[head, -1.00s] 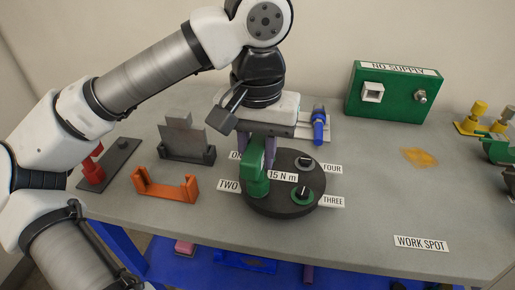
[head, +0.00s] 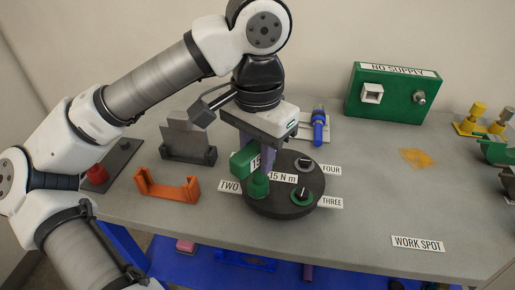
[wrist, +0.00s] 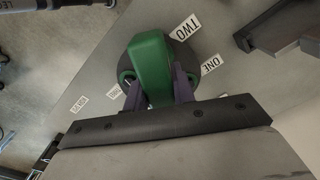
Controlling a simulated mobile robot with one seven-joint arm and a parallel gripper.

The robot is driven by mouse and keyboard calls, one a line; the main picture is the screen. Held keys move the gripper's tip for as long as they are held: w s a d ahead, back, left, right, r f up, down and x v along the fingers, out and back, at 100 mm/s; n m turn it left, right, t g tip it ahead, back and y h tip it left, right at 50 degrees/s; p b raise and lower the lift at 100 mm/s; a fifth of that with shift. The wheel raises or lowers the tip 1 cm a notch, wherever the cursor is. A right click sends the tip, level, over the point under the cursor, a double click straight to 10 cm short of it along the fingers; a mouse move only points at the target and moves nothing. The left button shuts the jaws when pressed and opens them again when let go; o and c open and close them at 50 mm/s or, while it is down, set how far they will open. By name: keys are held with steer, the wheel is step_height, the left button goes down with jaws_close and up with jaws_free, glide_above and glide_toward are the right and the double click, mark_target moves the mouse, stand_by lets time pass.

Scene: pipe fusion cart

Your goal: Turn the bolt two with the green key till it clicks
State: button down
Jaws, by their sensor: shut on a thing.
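The green key (head: 243,161) stands over the black round plate (head: 281,209) at the spot labelled TWO (head: 229,187). Its lower end (head: 258,186) is at bolt two and hides the bolt. My gripper (head: 262,154) is shut on the key's upper part from above. In the wrist view the key (wrist: 151,68) sits between the two purple fingers (wrist: 157,88), with the TWO and ONE labels beyond it. A 15 N m label shows by the key.
Bolts at FOUR (head: 305,164) and THREE (head: 302,196) stand on the same plate. An orange bracket (head: 166,190) and a grey holder (head: 188,150) are to the left, a blue tool (head: 319,127) behind. The green NO SUPPLY box (head: 394,98) is at back right. The table near WORK SPOT (head: 417,243) is clear.

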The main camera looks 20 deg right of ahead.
mark_target(257, 143)
stand_by(0.3)
steer(key=shift+m+p, duration=0.3)
steer(key=shift+m, duration=1.3)
steer(key=shift+w+m, duration=0.1)
steer(key=shift+m, duration=1.4)
steer(key=shift+n, duration=0.6)
steer(key=shift+r+p, duration=1.65)
steer(key=shift+r, duration=0.4)
